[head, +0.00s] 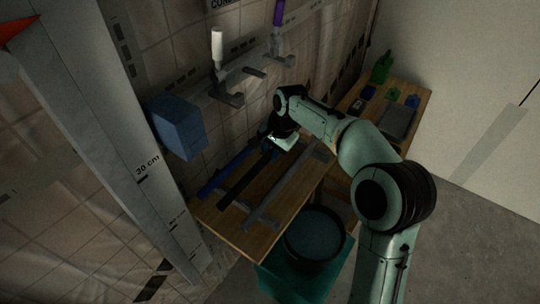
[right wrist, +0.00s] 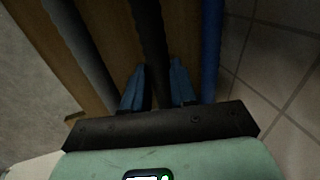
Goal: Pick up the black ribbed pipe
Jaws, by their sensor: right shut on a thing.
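The black ribbed pipe (head: 242,183) lies on the wooden table between a blue pipe and a grey pipe. My right gripper (head: 271,152) is low over its far end. In the right wrist view the black pipe (right wrist: 149,35) runs between the two blue fingers of my right gripper (right wrist: 158,76), which is shut on it. Ribs cannot be made out in this dim light, and the pipe's far end is hidden by the gripper. I cannot tell whether the pipe is clear of the table. My left gripper is not in view.
The blue pipe (head: 222,175) and grey pipe (head: 281,187) lie close on either side. A black round tub (head: 314,238) stands before the table (head: 235,229). A blue box (head: 177,127) is on the tiled wall at left. Green bottles and small items occupy the far-right table.

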